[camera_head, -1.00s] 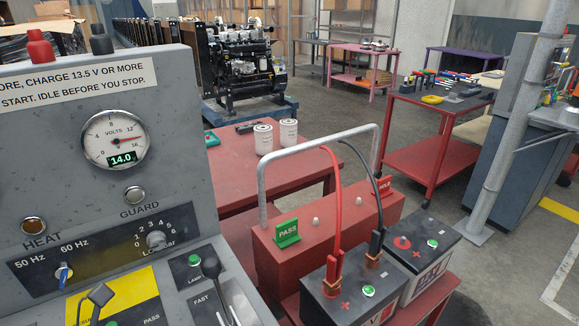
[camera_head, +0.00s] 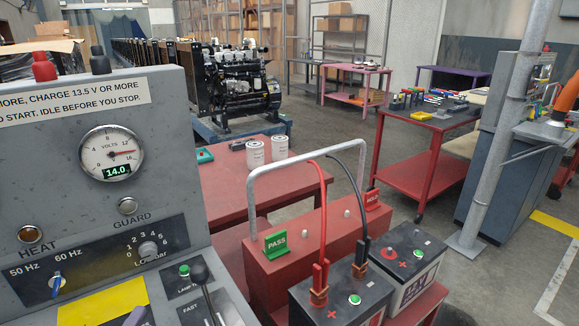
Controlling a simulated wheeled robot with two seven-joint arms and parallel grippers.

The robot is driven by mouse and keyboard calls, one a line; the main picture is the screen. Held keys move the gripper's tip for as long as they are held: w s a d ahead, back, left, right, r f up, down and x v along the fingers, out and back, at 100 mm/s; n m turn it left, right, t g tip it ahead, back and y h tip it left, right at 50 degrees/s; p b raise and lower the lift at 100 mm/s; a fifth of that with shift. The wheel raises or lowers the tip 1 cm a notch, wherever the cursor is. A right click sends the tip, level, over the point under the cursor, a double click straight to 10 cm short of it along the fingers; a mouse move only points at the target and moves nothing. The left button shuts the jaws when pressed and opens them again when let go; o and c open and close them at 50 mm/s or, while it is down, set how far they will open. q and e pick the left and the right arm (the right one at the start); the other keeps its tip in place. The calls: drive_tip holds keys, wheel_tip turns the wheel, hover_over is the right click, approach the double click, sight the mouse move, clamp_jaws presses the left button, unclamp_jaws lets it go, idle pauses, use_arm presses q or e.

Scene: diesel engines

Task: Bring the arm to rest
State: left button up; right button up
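Neither of my grippers shows in the head view, and no arm of mine can be made out. The grey control panel (camera_head: 60,185) fills the left side. Its round volts gauge (camera_head: 111,153) has a small display reading 14.0. Below it are a Heat lamp (camera_head: 31,233), a Guard lamp (camera_head: 127,206), a 50/60 Hz switch (camera_head: 56,285) and a load knob (camera_head: 148,250). A black-knobbed lever (camera_head: 201,275) stands at the panel's lower right.
A red stand holds two batteries (camera_head: 345,292) (camera_head: 408,255) in front, with red and black cables and a green PASS sign (camera_head: 276,245). A red table (camera_head: 240,188) carries two white filters. An engine (camera_head: 235,85) stands behind.

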use_arm(q)
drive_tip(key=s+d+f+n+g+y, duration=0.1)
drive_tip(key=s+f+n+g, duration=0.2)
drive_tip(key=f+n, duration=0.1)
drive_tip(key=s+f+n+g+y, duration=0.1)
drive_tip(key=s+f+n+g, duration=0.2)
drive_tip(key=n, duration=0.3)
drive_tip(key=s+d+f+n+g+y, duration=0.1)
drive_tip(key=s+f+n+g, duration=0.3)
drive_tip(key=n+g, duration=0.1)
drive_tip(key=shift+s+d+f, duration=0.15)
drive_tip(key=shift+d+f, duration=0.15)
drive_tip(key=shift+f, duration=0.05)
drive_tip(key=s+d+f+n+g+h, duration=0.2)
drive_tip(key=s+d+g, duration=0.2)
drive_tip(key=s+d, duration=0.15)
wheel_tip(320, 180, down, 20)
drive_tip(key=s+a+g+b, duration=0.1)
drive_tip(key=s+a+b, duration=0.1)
drive_tip(key=b, duration=0.1)
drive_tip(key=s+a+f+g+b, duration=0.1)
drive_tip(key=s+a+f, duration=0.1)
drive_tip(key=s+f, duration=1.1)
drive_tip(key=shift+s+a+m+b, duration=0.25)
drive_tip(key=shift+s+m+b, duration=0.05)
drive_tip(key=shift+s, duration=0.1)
